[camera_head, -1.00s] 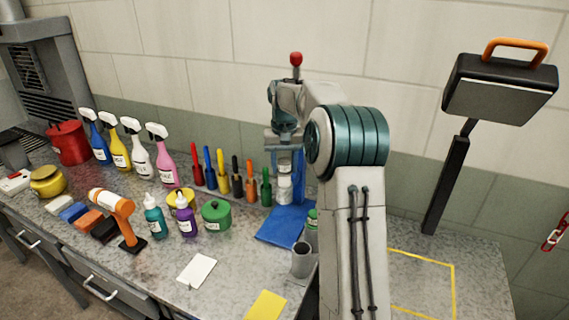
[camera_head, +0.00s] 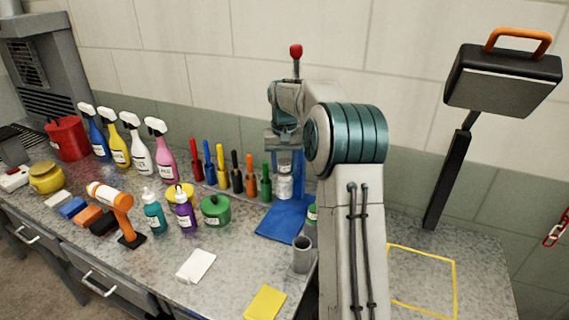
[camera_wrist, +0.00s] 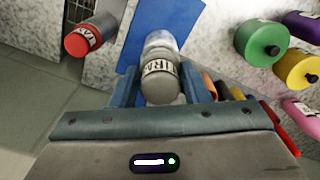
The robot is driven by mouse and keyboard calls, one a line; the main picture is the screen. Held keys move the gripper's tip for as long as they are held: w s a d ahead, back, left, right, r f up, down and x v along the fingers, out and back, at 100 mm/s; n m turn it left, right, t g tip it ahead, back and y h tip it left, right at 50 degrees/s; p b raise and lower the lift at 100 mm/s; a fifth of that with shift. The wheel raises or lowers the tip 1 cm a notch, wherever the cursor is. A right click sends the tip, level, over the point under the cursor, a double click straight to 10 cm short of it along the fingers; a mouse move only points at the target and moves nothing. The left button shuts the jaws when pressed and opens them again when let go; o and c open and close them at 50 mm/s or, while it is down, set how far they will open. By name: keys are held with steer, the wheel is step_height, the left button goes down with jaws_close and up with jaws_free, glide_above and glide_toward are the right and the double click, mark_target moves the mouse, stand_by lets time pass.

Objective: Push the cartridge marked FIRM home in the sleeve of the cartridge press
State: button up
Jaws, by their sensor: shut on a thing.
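My gripper (camera_wrist: 160,88) is shut on a grey cartridge (camera_wrist: 160,82) with a white label. The label is upside down and partly hidden; it seems to end in "IRM". A clear, glassy part (camera_wrist: 160,43) shows at the cartridge's far end; I cannot tell whether it is the cartridge or the sleeve. In the head view my gripper (camera_head: 285,150) is above a pale, clear-looking cylinder (camera_head: 284,187). The blue column (camera_head: 299,172) and blue base plate (camera_head: 280,223) appear to be the cartridge press. The seating depth is hidden.
A grey cup (camera_head: 302,256) stands before the plate. Several coloured markers (camera_head: 230,175) and a green pot (camera_head: 215,210) stand left. The yellow-outlined area (camera_head: 420,280) is bare.

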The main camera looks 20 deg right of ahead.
steer(key=shift+f+b, duration=0.55)
steer(key=shift+f, duration=0.4)
steer(key=o, duration=1.1)
steer(key=shift+r, duration=0.1)
steer(key=shift+r+p, duration=2.25)
steer(key=shift+r, duration=0.2)
steer(key=shift+a, duration=0.1)
